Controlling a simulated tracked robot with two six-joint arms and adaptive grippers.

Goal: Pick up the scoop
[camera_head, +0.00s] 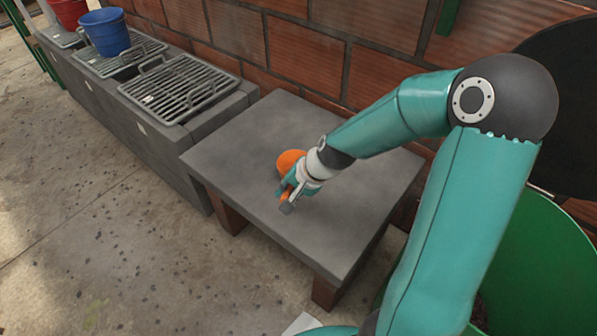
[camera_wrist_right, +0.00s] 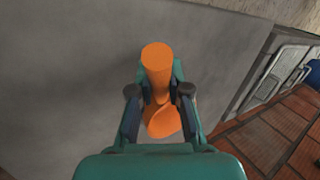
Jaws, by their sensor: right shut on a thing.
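The orange scoop (camera_head: 290,161) is at the middle of the grey table slab (camera_head: 260,125), partly hidden behind my right gripper in the head view. My right gripper (camera_head: 288,197) is shut on the scoop. In the right wrist view the scoop (camera_wrist_right: 157,62) sits between the two fingers of the right gripper (camera_wrist_right: 158,100), its round end toward the top of the picture and its wider part below the fingers. I cannot tell whether the scoop touches the slab. My left gripper is not in view.
Metal grates (camera_head: 180,88) lie on a grey ledge left of the table, with a blue bucket (camera_head: 106,31) and a red bucket (camera_head: 68,12) farther off. A brick wall (camera_head: 310,55) runs behind. A green drum (camera_head: 545,265) stands at right. The slab's left part is clear.

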